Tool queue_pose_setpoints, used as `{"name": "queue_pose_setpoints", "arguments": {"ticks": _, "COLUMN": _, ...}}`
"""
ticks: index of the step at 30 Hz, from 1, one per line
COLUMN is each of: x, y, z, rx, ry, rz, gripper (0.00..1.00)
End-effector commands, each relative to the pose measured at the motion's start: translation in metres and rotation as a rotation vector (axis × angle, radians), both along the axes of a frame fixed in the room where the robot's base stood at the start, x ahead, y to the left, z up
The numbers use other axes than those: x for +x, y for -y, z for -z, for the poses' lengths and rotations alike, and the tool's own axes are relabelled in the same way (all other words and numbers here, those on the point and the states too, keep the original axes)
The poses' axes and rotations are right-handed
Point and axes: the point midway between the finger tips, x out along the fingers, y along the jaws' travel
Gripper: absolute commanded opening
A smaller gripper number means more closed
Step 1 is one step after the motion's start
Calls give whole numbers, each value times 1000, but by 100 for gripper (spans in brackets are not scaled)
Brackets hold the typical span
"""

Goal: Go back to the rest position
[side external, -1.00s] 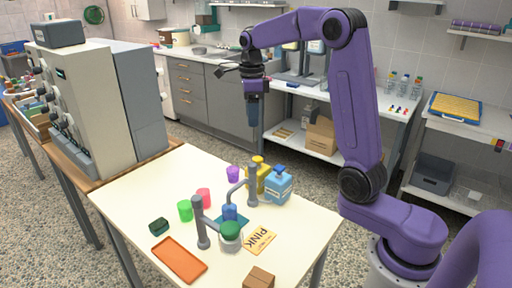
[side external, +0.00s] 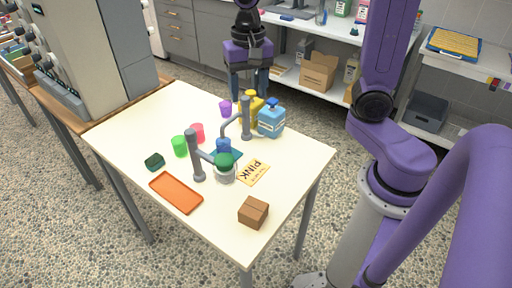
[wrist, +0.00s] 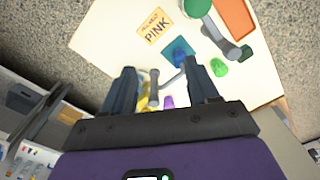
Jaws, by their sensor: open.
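In the wrist view my gripper (wrist: 162,90) is open too. The table and its items lie beyond the fingertips there, apart from them. My wrist and upper links are cut off by the top edge of the side view.
A white shelf bench (side external: 310,70) stands behind my gripper. A grey machine (side external: 80,50) stands left.

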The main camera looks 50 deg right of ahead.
Motion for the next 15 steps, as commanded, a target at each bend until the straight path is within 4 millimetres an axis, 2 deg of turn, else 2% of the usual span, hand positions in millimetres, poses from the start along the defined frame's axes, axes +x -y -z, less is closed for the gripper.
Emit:
{"name": "queue_pose_setpoints", "arguments": {"ticks": 1, "x": -13, "y": -3, "z": 2, "rx": -1, "ry": 1, "rz": -102, "gripper": 59}}
{"name": "queue_pose_setpoints", "arguments": {"ticks": 7, "x": -62, "y": -13, "z": 12, "rx": -1, "ry": 8, "rz": -525, "gripper": 59}}
{"name": "queue_pose_setpoints", "arguments": {"ticks": 15, "x": -130, "y": -11, "z": 27, "rx": -5, "ry": 17, "rz": -1095, "gripper": 59}}
